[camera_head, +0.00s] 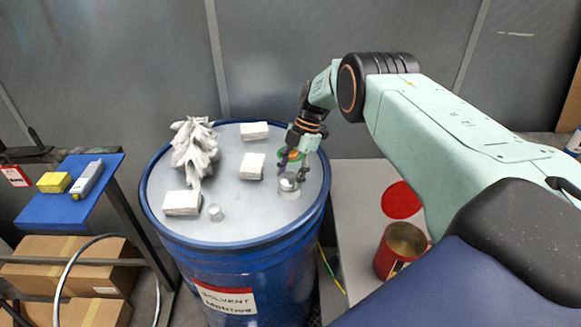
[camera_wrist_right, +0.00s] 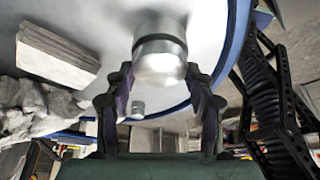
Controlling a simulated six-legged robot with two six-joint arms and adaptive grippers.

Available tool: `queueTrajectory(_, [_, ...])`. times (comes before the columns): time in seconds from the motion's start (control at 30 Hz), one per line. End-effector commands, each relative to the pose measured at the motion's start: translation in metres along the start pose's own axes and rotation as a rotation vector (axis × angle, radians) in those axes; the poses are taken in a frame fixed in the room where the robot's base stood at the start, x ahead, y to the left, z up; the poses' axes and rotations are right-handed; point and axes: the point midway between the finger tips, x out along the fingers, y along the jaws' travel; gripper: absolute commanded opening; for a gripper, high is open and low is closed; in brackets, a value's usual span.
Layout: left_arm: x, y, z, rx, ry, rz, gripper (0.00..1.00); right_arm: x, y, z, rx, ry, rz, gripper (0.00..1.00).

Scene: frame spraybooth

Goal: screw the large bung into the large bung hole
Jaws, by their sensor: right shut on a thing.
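The large bung (camera_head: 289,188) is a short silver cylinder at the right part of the blue drum's grey lid (camera_head: 232,228). My right gripper (camera_head: 290,176) comes down over it and is shut on it. In the right wrist view the bung (camera_wrist_right: 160,52) is between the two fingertips of my right gripper (camera_wrist_right: 160,80), with its far end against the lid. The large bung hole is not visible; I cannot tell whether the bung sits in it or how deep. My left gripper is not in view.
A smaller silver cylinder (camera_head: 215,213) stands near the lid's front edge. Crumpled white rags (camera_head: 194,148) and several pale blocks (camera_head: 182,203) lie on the lid. A red open can (camera_head: 401,251) stands on the grey surface at right. A blue shelf (camera_head: 78,208) is at left.

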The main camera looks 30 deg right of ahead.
Motion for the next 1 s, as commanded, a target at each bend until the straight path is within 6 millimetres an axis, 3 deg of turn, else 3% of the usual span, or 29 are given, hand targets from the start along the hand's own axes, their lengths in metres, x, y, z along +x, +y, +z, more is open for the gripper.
queueTrajectory(0.1, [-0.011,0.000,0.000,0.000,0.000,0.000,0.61,-0.003,-0.001,-0.003,0.081,0.003,0.032,0.00])
queueTrajectory(0.53, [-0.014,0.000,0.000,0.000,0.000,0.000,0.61,-0.001,-0.001,-0.002,0.143,0.003,0.057,0.00])
queueTrajectory(0.83, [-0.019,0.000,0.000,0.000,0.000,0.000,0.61,0.000,-0.003,-0.002,0.419,0.004,0.170,0.00])
queueTrajectory(1.0, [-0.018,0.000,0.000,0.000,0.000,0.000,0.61,0.001,-0.003,-0.002,0.488,0.002,0.199,0.00])
